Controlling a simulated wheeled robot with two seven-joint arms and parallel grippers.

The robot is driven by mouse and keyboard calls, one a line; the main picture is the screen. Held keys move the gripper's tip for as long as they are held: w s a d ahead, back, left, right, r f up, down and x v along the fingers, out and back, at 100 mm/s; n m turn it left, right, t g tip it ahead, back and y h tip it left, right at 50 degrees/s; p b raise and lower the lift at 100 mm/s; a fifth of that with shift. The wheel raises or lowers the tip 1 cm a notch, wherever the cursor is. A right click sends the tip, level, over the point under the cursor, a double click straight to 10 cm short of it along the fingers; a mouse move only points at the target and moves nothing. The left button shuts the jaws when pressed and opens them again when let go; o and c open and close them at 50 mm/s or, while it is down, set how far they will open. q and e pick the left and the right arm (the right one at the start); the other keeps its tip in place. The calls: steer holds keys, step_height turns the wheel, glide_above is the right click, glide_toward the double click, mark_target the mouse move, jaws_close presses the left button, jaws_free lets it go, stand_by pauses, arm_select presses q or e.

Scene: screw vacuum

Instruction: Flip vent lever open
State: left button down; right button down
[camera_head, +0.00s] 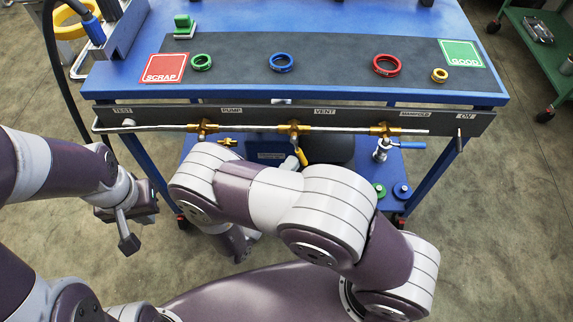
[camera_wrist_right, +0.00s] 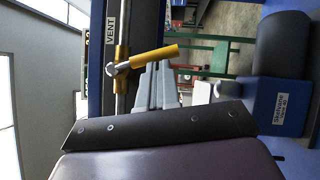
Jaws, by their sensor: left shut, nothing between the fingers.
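The vent valve (camera_head: 294,128) sits on the pipe under the VENT label. Its yellow lever (camera_head: 299,153) points down and slightly right in the head view. In the right wrist view, the lever (camera_wrist_right: 155,57) runs right from a silver pivot. My right gripper (camera_head: 290,163) is close beside the lever, mostly hidden by my arm in the head view. In the wrist view its fingers (camera_wrist_right: 158,85) are together, with their tips at the lever's lower edge; contact cannot be told. My left gripper (camera_head: 128,241) is shut and empty, well left of the valves.
A pump valve (camera_head: 203,128) and a manifold valve (camera_head: 384,130) share the pipe. Above, the blue bench (camera_head: 330,22) holds several colored rings, a SCRAP pad (camera_head: 165,68) and a GOOD pad (camera_head: 461,54). A dark cylinder (camera_wrist_right: 283,45) stands right in the wrist view.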

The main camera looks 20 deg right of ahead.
steer(key=d+p, duration=0.1)
steer(key=d+n+p, duration=0.1)
steer(key=shift+s+d+r+n+t+h+p, duration=0.1)
steer(key=shift+s+r+n+t+h+p, duration=0.1)
steer(key=shift+s+n+t+h+p, duration=0.15)
steer(key=shift+s+d+r+p, duration=0.2)
steer(key=shift+d+r+p, duration=0.25)
steer(key=shift+d+p, duration=0.4)
steer(key=shift+s+d+r+p, duration=0.2)
steer(key=shift+d+r+p, duration=0.35)
steer(key=shift+p, duration=0.45)
steer(key=shift+s+d+r+p, duration=0.2)
steer(key=shift+d+r+p, duration=0.2)
steer(key=shift+d+p, duration=0.45)
steer(key=shift+r, duration=0.1)
